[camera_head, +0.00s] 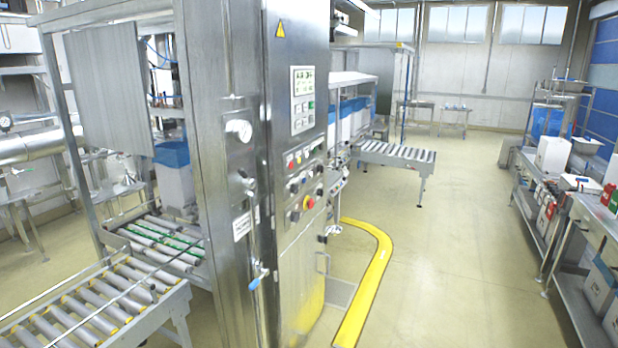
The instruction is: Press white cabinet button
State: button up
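A tall steel control cabinet (298,230) stands left of centre, its panel facing right. The panel carries a small display (302,81) with a keypad (303,117) below it. Under these are rows of small buttons and knobs, with a red one (291,167) and a red emergency-type knob (309,202) on a yellow ring. Several small knobs look pale or metallic; I cannot tell which one is the white button. My gripper is not in view.
A roller conveyor (95,305) fills the lower left, and another (395,153) stands behind the cabinet. A yellow floor rail (366,295) curves around the cabinet's right side. Steel benches with boxes (553,154) line the right. The floor between (455,250) is clear.

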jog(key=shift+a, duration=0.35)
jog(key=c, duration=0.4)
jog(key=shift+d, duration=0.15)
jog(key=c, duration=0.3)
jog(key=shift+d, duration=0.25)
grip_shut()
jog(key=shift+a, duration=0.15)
